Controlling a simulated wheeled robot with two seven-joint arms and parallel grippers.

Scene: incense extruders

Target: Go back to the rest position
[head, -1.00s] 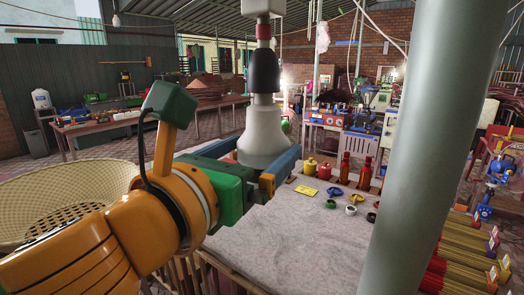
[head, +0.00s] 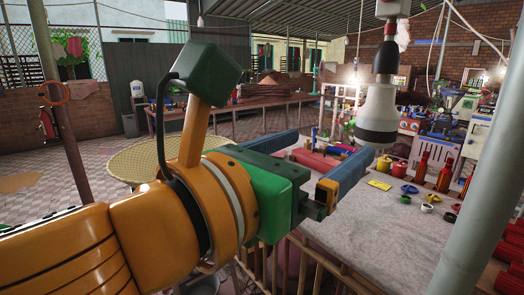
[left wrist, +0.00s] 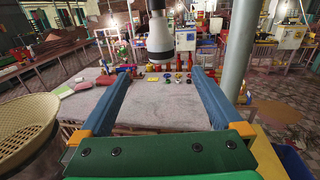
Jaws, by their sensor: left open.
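My left gripper (head: 336,142) reaches in from the left in the head view, with its two long blue fingers spread wide and nothing between them. In the left wrist view the open fingers (left wrist: 161,72) point out over the pale table top (left wrist: 140,110). A white lamp-like fixture (head: 376,118) with a black neck hangs over the table, to the right of the fingers in the head view. It also shows beyond the fingertips in the left wrist view (left wrist: 160,38). My right gripper is not in view.
The table (head: 350,225) bears a yellow card (head: 380,185), yellow jar (head: 384,163), red jar (head: 399,167), red bottles (head: 444,179) and coloured rings. A grey post (head: 480,210) stands at right. A woven basket (left wrist: 25,125) is at left.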

